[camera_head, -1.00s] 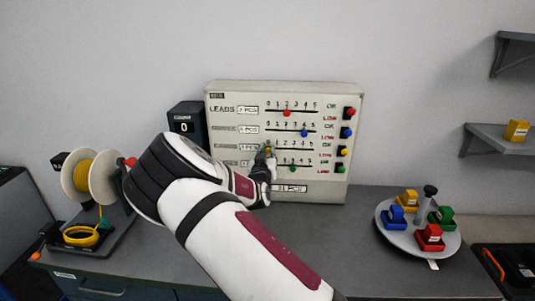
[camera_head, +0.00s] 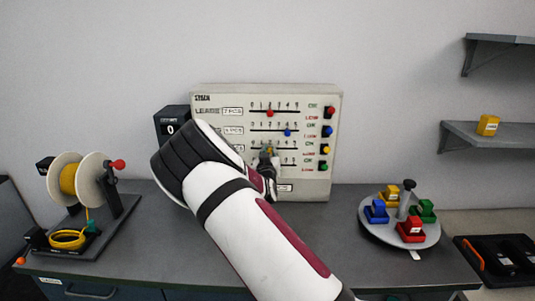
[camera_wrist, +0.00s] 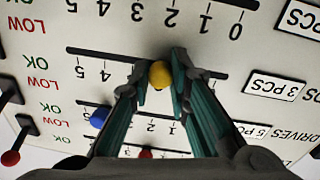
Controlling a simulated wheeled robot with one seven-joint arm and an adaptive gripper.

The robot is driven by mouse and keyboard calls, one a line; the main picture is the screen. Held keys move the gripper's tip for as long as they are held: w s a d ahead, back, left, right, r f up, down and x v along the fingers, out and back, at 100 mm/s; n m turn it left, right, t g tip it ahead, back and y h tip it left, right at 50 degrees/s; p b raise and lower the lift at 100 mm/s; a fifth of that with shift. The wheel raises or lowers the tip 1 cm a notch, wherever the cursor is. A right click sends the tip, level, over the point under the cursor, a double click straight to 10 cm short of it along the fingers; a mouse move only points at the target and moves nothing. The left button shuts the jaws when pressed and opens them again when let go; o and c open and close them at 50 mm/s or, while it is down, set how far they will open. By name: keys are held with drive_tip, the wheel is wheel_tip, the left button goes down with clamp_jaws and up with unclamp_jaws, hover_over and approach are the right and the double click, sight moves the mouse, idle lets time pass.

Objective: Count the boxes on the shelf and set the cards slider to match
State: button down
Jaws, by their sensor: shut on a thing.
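The slider panel (camera_head: 318,93) stands at the back of the bench, with rows of sliders numbered 0 to 5. My gripper (camera_head: 269,153) is at the third row, shut on the yellow slider knob (camera_wrist: 160,74). The knob stands at about 2; the nearest digits are hidden by my fingers. My fingers (camera_wrist: 158,66) lie on either side of it in the wrist view. The red knob (camera_head: 269,113) and blue knob (camera_head: 287,132) sit on the rows above. My arm covers several row labels, so the cards label cannot be read. One yellow box (camera_head: 487,125) is on the lower wall shelf (camera_head: 503,138).
A turntable (camera_head: 384,235) with several coloured boxes stands on the right of the bench. A spool stand (camera_head: 112,222) is on the left, and a dark counter box (camera_head: 171,127) showing 0 is beside the panel. The upper shelf (camera_head: 500,39) shows nothing on it.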

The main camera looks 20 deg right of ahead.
drive_tip(key=c, duration=1.8)
unclamp_jaws()
drive_tip(key=shift+o, duration=0.2)
drive_tip(key=v, duration=1.2)
drive_tip(key=shift+f, duration=0.1)
